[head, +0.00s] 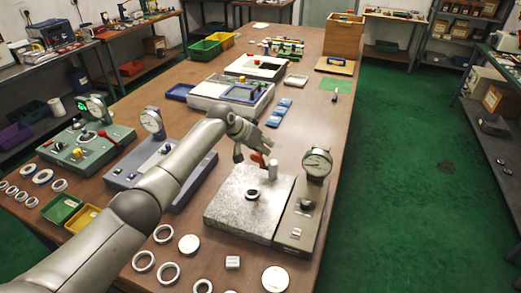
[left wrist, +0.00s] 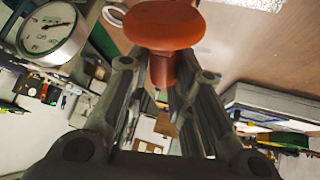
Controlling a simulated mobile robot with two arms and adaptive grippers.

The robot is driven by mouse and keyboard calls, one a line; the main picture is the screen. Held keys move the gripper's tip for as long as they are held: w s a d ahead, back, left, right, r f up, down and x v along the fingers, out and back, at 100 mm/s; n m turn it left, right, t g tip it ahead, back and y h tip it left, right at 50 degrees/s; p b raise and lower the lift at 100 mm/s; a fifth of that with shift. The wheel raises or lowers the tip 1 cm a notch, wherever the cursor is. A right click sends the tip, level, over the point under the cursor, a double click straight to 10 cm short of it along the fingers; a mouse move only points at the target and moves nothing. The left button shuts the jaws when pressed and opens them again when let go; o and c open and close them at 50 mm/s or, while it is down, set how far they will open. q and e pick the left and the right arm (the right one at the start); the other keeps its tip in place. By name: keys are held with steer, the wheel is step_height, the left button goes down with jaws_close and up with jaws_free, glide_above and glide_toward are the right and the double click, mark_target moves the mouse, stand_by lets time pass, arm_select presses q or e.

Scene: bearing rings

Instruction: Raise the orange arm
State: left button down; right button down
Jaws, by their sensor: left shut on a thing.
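The orange arm (head: 258,159) stands behind the granite plate (head: 228,212), near a pale upright cylinder. In the head view it is small and partly hidden by my left gripper (head: 252,146). In the left wrist view its rounded orange head (left wrist: 172,25) and short stem sit between the two fingers of my left gripper (left wrist: 172,85), which is shut on it. A dark-centred bearing ring (head: 252,194) lies on the granite plate. My right gripper is not in view.
A dial gauge (head: 317,162) stands on a grey base (head: 297,222) right of the plate; it also shows in the left wrist view (left wrist: 50,28). Loose rings (head: 164,233) and discs lie in front. Another gauge unit (head: 152,122) stands left, behind my arm. Blue pieces (head: 280,112) lie farther back.

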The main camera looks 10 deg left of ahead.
arm_select(q)
steer(key=shift+f, duration=0.2)
stand_by(0.3)
steer(key=c, duration=1.6)
jaws_free()
steer(key=shift+w, duration=0.1)
steer(key=shift+c, duration=0.2)
steer(key=shift+o, duration=1.1)
steer(key=shift+w+d+f, duration=0.1)
steer(key=shift+w+f, duration=0.05)
steer(key=shift+f, duration=0.05)
steer(key=shift+o, duration=0.4)
steer(key=shift+w+f, duration=0.1)
steer(key=shift+w, duration=0.2)
steer(key=shift+s+r, duration=0.35)
steer(key=v, duration=1.1)
steer(key=shift+r, duration=0.15)
